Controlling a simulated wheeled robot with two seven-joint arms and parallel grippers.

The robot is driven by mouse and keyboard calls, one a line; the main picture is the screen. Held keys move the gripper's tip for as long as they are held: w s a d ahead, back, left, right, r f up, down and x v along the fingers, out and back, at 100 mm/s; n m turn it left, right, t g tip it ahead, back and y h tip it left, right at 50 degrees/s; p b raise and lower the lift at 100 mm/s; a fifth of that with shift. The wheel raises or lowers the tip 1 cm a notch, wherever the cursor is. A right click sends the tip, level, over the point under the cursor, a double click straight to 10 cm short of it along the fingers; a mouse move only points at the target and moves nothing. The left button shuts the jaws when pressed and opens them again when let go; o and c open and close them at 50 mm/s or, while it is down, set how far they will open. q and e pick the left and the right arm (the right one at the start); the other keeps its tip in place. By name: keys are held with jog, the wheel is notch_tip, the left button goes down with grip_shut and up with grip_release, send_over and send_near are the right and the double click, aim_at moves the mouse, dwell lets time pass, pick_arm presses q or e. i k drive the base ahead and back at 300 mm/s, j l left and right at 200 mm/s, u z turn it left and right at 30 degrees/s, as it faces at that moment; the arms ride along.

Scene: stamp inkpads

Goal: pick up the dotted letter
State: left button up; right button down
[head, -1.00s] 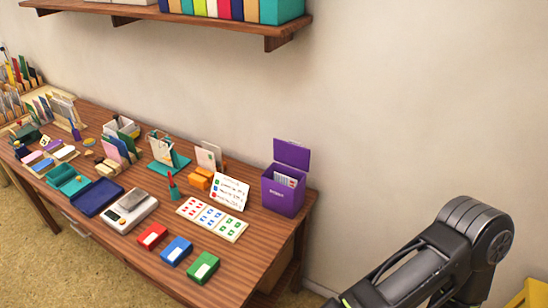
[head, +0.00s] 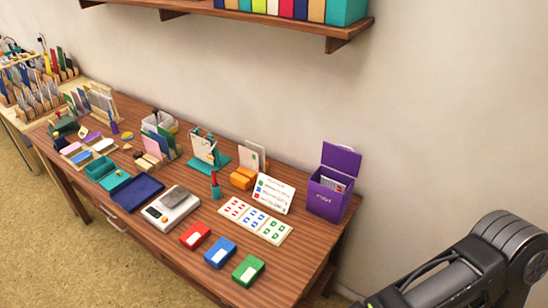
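I cannot pick out dots on any letter at this size. Light envelope-like pieces stand in a teal holder (head: 222,158) at the back of the desk. A pale upright card or envelope (head: 253,156) stands behind orange blocks (head: 242,178). Coloured upright sheets (head: 154,147) stand further left. An open purple box (head: 325,200) at the right end has white papers (head: 334,184) inside. Neither of my grippers is in view; only a dark link of one of my arms shows at the lower right.
The wooden desk (head: 185,262) stands against the wall. Red (head: 195,236), blue (head: 220,252) and green (head: 248,270) inkpads lie near its front edge. A scale (head: 171,210), a navy tray (head: 137,194) and stamp cards (head: 255,220) lie behind them. A shelf (head: 300,28) hangs above.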

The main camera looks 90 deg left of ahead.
aim_at(249, 159)
jog(key=k+j, duration=0.35)
jog(key=k, duration=0.2)
jog(key=k+j, duration=0.35)
jog(key=k, duration=0.2)
jog(key=k+j, duration=0.35)
jog(key=k, duration=0.15)
jog(key=k+j, duration=0.35)
jog(key=k, duration=0.2)
jog(key=k+j, duration=0.35)
jog(key=k, duration=0.2)
